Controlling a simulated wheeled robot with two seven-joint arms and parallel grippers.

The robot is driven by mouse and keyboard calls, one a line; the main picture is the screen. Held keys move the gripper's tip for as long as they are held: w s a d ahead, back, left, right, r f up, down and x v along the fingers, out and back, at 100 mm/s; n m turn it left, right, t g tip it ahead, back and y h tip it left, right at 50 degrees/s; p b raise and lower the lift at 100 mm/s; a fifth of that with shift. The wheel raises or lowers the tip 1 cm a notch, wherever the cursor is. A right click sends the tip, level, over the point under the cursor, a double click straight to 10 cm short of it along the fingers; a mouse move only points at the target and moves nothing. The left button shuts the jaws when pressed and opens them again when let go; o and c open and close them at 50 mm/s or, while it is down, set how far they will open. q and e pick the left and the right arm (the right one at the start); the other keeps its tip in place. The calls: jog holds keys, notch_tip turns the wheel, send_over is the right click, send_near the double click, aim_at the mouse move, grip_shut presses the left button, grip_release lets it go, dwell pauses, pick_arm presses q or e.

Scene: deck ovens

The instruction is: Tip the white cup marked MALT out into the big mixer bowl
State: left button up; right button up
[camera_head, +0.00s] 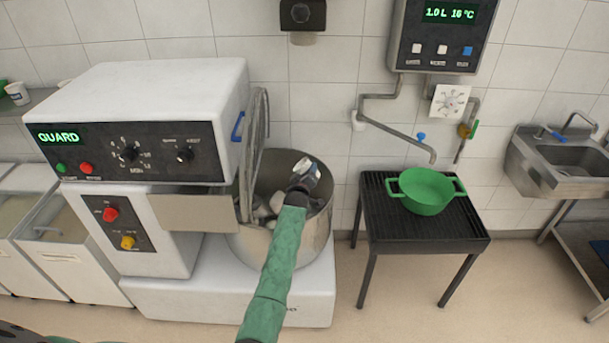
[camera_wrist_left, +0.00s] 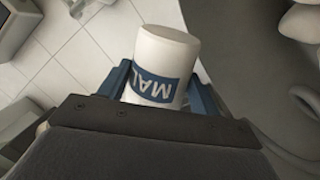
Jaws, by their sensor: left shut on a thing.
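The white cup (camera_wrist_left: 160,50) has a blue band with the letters MAL showing upside down in the left wrist view. My left gripper (camera_head: 303,178) is shut on it, with blue fingers on either side of the cup. A plain white end of the cup faces up in that view; its contents are not visible. In the head view the cup is small and mostly hidden by the gripper. The big steel mixer bowl (camera_head: 318,235) stands under the mixer head, with pale lumps inside. The gripper is over the bowl's opening. My right gripper is not in view.
The mixer (camera_head: 150,90) reads GUARD, and its raised wire guard (camera_head: 258,120) stands close left of my gripper. A green pot (camera_head: 427,190) sits on a black stand (camera_head: 400,245) at right. Another white cup (camera_head: 17,93) is at far left. A sink (camera_head: 565,160) is far right.

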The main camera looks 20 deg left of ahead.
aim_at(302, 168)
pick_arm(q)
jog(key=shift+a+r+m, duration=0.1)
jog(key=shift+r+m, duration=0.1)
jog(key=shift+m, duration=0.7)
jog(key=shift+a+r+m+t+y+b, duration=0.15)
jog(key=shift+r+m+t+y+b, duration=0.25)
jog(key=shift+m, duration=0.4)
jog(key=shift+a+r+m+b, duration=0.15)
jog(key=shift+r+m+b, duration=0.3)
jog(key=shift+m, duration=0.55)
jog(key=shift+a+r+m, duration=0.15)
jog(key=shift+r+m, duration=0.25)
jog(key=shift+m, duration=0.4)
jog(key=shift+r+m, duration=0.15)
jog(key=shift+m, duration=0.15)
jog(key=shift+a+r+t, duration=0.1)
jog(key=shift+t, duration=0.2)
jog(key=shift+r+m, duration=0.1)
jog(key=shift+m, duration=0.2)
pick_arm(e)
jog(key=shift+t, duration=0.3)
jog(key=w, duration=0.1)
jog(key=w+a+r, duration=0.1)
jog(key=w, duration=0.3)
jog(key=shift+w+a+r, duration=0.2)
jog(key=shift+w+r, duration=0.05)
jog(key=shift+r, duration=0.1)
